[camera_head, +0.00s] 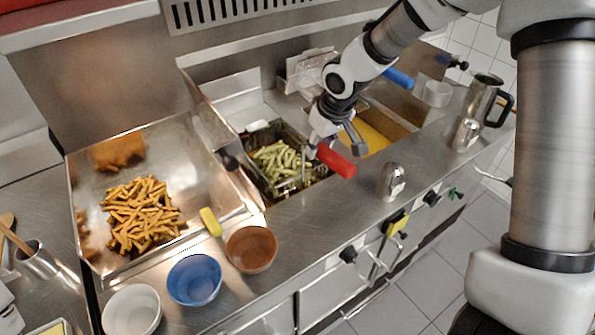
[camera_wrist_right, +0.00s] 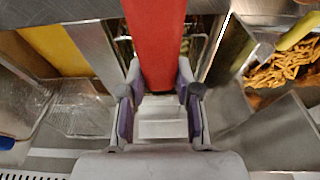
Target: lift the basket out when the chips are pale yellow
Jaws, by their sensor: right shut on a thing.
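The basket (camera_head: 283,187) sits in the left fryer well, holding chips (camera_head: 277,160) that look pale greenish yellow. Its red handle (camera_head: 337,162) points out over the counter's front; it also shows in the right wrist view (camera_wrist_right: 156,40). My right gripper (camera_head: 322,140) is shut on this handle, with a finger on each side of it in the right wrist view (camera_wrist_right: 160,98). Whether the basket's bottom is in the oil is hidden. My left gripper is not in view.
A steel tray (camera_head: 185,243) of golden chips (camera_head: 143,215) stands left. White (camera_head: 131,310), blue (camera_head: 194,280) and brown (camera_head: 251,249) bowls line the front. A yellow-oil well (camera_head: 372,137), a blue handle (camera_head: 398,77), a shaker (camera_head: 391,182) and a steel jug (camera_head: 478,98) are right.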

